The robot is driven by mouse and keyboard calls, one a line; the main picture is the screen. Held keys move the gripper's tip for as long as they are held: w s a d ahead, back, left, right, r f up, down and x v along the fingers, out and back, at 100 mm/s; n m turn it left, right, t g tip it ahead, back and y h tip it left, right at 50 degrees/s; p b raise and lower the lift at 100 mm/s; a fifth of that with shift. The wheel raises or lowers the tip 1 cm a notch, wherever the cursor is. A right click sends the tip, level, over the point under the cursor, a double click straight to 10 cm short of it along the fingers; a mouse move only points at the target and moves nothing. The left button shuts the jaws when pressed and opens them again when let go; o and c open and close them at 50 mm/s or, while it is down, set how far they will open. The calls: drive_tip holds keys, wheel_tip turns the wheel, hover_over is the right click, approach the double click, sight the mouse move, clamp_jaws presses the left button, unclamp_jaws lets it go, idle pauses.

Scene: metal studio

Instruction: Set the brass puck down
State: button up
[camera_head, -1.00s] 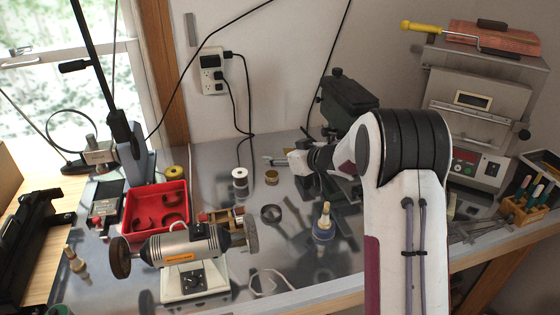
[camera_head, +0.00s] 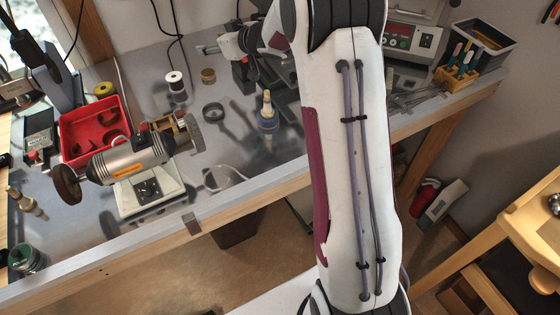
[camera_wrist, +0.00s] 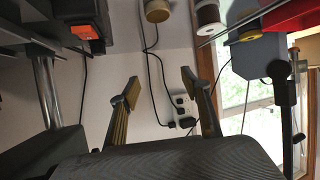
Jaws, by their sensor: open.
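The brass puck (camera_head: 208,76) stands on the grey metal bench top (camera_head: 240,180), just right of a white spool (camera_head: 175,84). In the wrist view the puck (camera_wrist: 157,11) shows at the top edge, apart from the fingers. My gripper (camera_head: 203,49) is above and behind the puck in the head view, its fingers small and partly unclear. In the wrist view my gripper (camera_wrist: 160,84) is open, with nothing between its two fingertips but wall and cable behind.
A red tray (camera_head: 75,155) and a bench grinder (camera_head: 135,160) are at left. Black cables hang from a wall outlet (camera_wrist: 181,112) behind.

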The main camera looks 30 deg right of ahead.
drive_tip(key=s+d+r+m+h, duration=0.2)
drive_tip(key=s+d+r+h, duration=0.15)
drive_tip(key=s+r, duration=0.5)
drive_tip(key=s+r+m+g+h, duration=0.1)
drive_tip(key=s+r+m+h, duration=0.3)
drive_tip(key=s, duration=0.7)
drive_tip(key=s+a+f+g+y, duration=0.1)
drive_tip(key=s+a+f+g, duration=0.1)
drive_tip(key=s, duration=0.8)
drive_tip(key=s+a+f+n+g+y, duration=0.1)
drive_tip(key=s+a, duration=0.3)
drive_tip(key=s, duration=0.7)
drive_tip(key=s+a+f+n+g+y, duration=0.1)
drive_tip(key=s+a+f+g, duration=0.1)
drive_tip(key=s, duration=0.8)
drive_tip(key=shift+s+a+f+g+y, duration=0.15)
drive_tip(key=shift+a+f+g+y, duration=0.3)
drive_tip(key=shift+a, duration=0.45)
